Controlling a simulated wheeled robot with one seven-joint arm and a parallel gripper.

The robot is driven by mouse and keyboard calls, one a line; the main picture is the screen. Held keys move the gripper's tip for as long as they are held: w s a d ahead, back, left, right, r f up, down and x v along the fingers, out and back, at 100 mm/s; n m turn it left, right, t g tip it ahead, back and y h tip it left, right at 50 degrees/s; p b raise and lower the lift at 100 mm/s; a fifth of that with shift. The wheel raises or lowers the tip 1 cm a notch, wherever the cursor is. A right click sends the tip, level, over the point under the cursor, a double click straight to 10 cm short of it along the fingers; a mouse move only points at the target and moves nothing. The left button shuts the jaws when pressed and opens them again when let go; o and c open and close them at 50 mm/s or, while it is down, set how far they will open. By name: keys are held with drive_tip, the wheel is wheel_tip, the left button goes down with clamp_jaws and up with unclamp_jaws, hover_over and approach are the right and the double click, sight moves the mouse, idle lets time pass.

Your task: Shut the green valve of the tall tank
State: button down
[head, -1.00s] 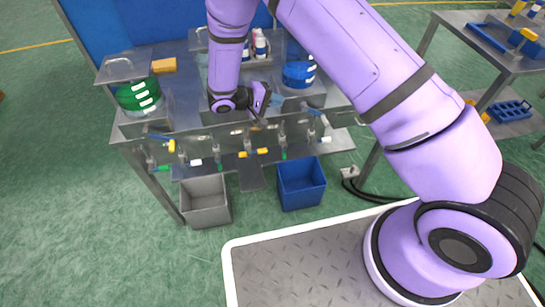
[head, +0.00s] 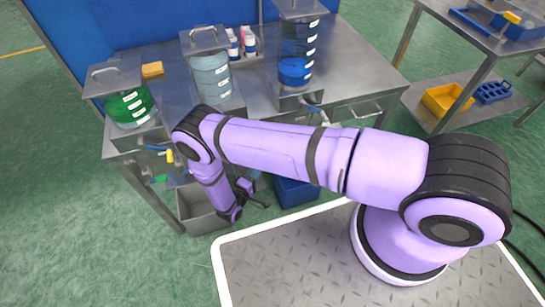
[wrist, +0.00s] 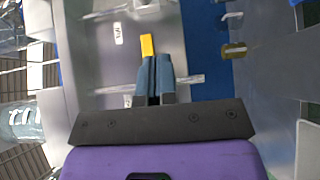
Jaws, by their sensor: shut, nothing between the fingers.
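The tallest tank (head: 300,42) stands at the right of the bench, with blue liquid low inside it. A blue-handled valve (head: 314,109) sits at its foot. No green valve of this tank can be made out; my arm covers much of the bench front. My gripper (head: 259,201) is low in front of the bench, near the blue bin, shut and empty. In the wrist view, its closed blue-grey fingers (wrist: 155,72) point toward a yellow handle (wrist: 147,45); contact cannot be told. A small green part (head: 160,179) shows below the left tank.
A shorter tank of green liquid (head: 130,106) and one of pale liquid (head: 209,74) share the bench. A grey bin (head: 197,212) and a blue bin (head: 297,192) stand below. A second yellow handle (wrist: 234,50) is right of the fingers. A side table is at the right.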

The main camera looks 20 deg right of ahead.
drive_tip(key=w+d+f, duration=0.2)
drive_tip(key=w+d, duration=0.4)
drive_tip(key=d, duration=0.5)
drive_tip(key=shift+f+n+t, duration=0.3)
drive_tip(key=shift+t, duration=0.1)
